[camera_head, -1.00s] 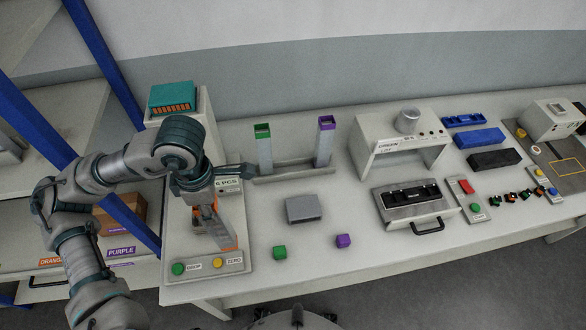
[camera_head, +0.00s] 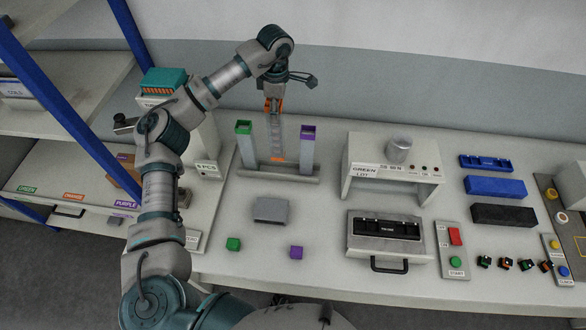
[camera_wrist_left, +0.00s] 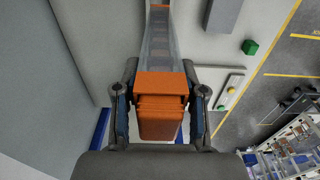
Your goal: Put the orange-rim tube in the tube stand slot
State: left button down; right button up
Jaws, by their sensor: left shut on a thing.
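My left gripper (camera_head: 274,103) is shut on the orange-rim tube (camera_head: 276,132), a clear tube with an orange band at its lower end. It holds the tube near upright by its orange rim, which shows between the fingers in the left wrist view (camera_wrist_left: 160,105). In the head view the tube hangs between the green-rim tube (camera_head: 245,150) and the purple-rim tube (camera_head: 307,153), which stand in the grey tube stand (camera_head: 300,178). The tube's lower end appears just above or at the middle of the stand; I cannot tell whether it is in the slot. My right gripper is not in view.
A grey block (camera_head: 271,210), a green cube (camera_head: 233,244) and a purple cube (camera_head: 296,252) lie in front of the stand. A white bench unit (camera_head: 362,168) with a cylinder on top stands to the right. Blue shelf posts rise at the left.

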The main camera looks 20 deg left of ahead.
aim_at(277, 131)
pick_arm(q)
jog(key=f, duration=0.6)
jog(key=shift+w+a+f+p, duration=0.1)
jog(key=shift+a+f+p, duration=0.2)
jog(key=shift+a, duration=0.1)
jog(key=f, duration=0.3)
jog(key=shift+d, duration=0.35)
jog(key=shift+d+f, duration=0.15)
jog(key=shift+f, duration=0.05)
jog(key=shift+d, duration=0.1)
jog(key=c, duration=1)
grip_release()
jog(key=shift+f, duration=0.1)
jog(key=o, duration=0.3)
jog(key=shift+a, duration=0.25)
jog(key=shift+o, duration=0.2)
jog(key=shift+a+f, duration=0.1)
jog(key=shift+a, duration=0.15)
jog(key=shift+d+r, duration=0.1)
jog(key=shift+r, duration=0.1)
jog(key=shift+d+r, duration=0.1)
jog(key=shift+r, duration=0.25)
jog(key=r, duration=1)
jog(key=shift+w+d+b, duration=0.1)
jog(key=shift+d+b, duration=0.2)
jog(key=shift+b, duration=0.1)
jog(key=shift+r, duration=0.7)
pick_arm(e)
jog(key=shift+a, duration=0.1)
